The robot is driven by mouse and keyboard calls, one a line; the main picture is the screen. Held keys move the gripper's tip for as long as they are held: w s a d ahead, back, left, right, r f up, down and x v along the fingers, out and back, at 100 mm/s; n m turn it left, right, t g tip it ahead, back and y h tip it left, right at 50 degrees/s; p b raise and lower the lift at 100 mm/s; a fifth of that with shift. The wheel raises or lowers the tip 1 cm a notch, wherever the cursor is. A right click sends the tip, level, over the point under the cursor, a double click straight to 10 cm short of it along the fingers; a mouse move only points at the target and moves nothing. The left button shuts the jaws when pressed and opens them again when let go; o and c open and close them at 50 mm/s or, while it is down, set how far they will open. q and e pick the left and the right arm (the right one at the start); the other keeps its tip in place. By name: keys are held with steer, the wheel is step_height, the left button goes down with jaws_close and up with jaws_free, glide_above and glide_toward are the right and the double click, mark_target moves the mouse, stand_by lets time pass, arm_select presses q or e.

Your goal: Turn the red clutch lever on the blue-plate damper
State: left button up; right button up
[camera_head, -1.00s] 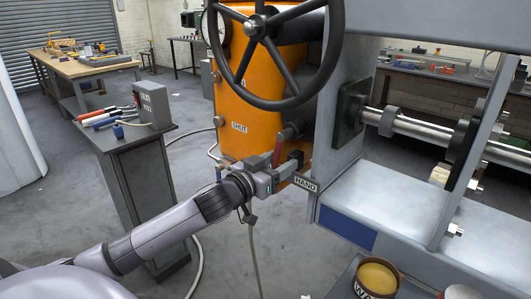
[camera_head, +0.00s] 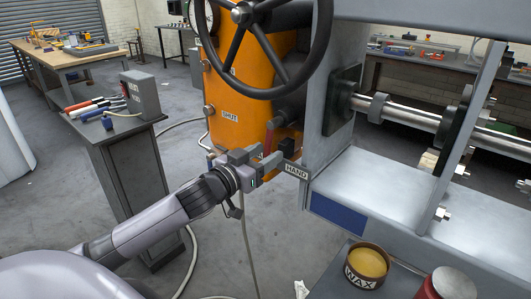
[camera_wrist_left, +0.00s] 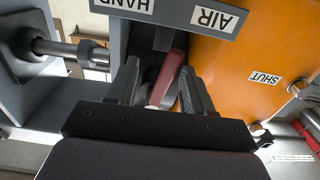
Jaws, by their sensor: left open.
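The red clutch lever (camera_head: 268,141) stands beside the grey damper frame (camera_head: 322,130), in front of the orange tank. The blue plate (camera_head: 338,216) is on the frame's lower front. My left gripper (camera_head: 267,163) is open at the lever, just left of the HAND label (camera_head: 296,171). In the left wrist view the red lever (camera_wrist_left: 168,80) lies between the two open fingers (camera_wrist_left: 160,85), with a gap on the left; contact on the right cannot be told. The lever's lower end is partly hidden by the gripper. My right gripper is not in view.
A black handwheel (camera_head: 265,40) hangs above the lever, before the orange tank (camera_head: 228,92). A wax tin (camera_head: 366,265) stands at the lower right. A grey cabinet with tools (camera_head: 130,150) is left of my arm. An AIR label (camera_wrist_left: 215,17) is beyond the fingers.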

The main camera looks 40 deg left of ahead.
arm_select(q)
steer(key=s+p, duration=0.1)
steer(key=s, duration=0.5)
steer(key=shift+a, duration=0.25)
stand_by(0.7)
